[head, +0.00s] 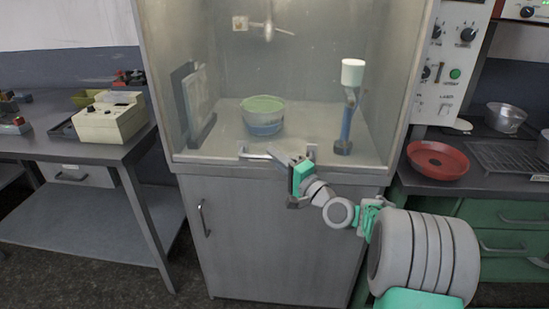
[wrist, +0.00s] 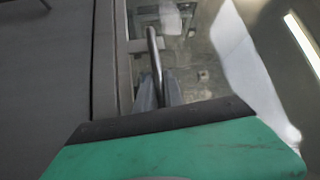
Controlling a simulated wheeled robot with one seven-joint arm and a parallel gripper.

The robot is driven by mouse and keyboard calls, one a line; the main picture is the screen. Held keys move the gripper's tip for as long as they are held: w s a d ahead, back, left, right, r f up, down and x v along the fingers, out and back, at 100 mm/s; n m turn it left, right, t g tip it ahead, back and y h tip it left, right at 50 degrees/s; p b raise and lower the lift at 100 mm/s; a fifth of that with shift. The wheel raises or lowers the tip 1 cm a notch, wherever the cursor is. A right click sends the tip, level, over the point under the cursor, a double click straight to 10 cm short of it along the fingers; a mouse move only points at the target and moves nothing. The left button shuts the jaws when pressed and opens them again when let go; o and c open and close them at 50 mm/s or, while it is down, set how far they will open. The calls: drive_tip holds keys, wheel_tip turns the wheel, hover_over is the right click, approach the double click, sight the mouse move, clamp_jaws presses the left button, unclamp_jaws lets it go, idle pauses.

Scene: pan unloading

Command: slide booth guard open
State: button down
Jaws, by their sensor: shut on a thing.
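The booth guard (head: 335,95) is a clear pane across the front of the booth, with its lower edge just above the cabinet top. A horizontal bar handle (head: 257,156) runs along the guard's lower edge. My gripper (head: 280,155) is at the right part of this handle and shut on it. In the wrist view the handle (wrist: 154,55) is a dark metal bar running down between the fingers of my gripper (wrist: 157,92). The fingertips are partly hidden by my green and black gripper body. The guard looks down, covering the booth opening.
Behind the guard are a bowl (head: 263,117) with a green rim and blue lower part, and a blue stand with a white cup (head: 352,73). A bench with a cream device (head: 110,118) is left. A red pan (head: 437,160) lies on the right counter.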

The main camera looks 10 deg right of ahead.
drive_tip(key=shift+r, duration=0.1)
idle(0.8)
wheel_tip(320, 180, up, 46)
drive_tip(key=p, duration=2.5)
drive_tip(key=shift+f+p, duration=0.25)
drive_tip(key=shift+p, duration=0.05)
drive_tip(key=c, duration=1.5)
unclamp_jaws()
drive_tip(key=shift+f, duration=0.1)
drive_tip(key=shift+o, duration=0.2)
drive_tip(key=b+v, duration=0.3)
drive_tip(key=v, duration=0.4)
drive_tip(key=shift+s, duration=0.4)
drive_tip(key=shift+d, duration=0.15)
